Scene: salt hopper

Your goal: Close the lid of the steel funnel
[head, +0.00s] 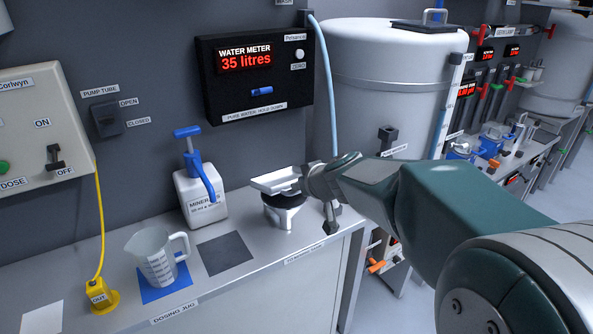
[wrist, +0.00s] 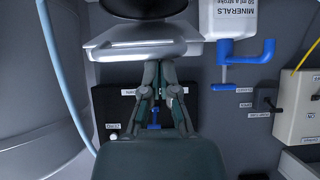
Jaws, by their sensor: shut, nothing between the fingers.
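The steel funnel (head: 284,218) stands on the bench near its right front edge, with a dark rim on top. Its silver lid (head: 272,181) is above the rim, raised and apart from the dark mouth at the front. In the wrist view, which looks upside down, the lid (wrist: 135,50) is a pale plate beside the dark round rim (wrist: 143,7). My gripper (head: 298,184) is at the lid's right end in the head view. In the wrist view my gripper (wrist: 157,66) has its fingertips together at the lid's edge; I cannot tell if they touch. It holds nothing.
A white minerals bottle (head: 200,195) with a blue pump stands left of the funnel. A clear jug (head: 154,257) stands on a blue mat. A water meter (head: 254,75) reads 35 litres on the wall behind. A large tank (head: 375,90) and blue hose (head: 326,85) are at the right.

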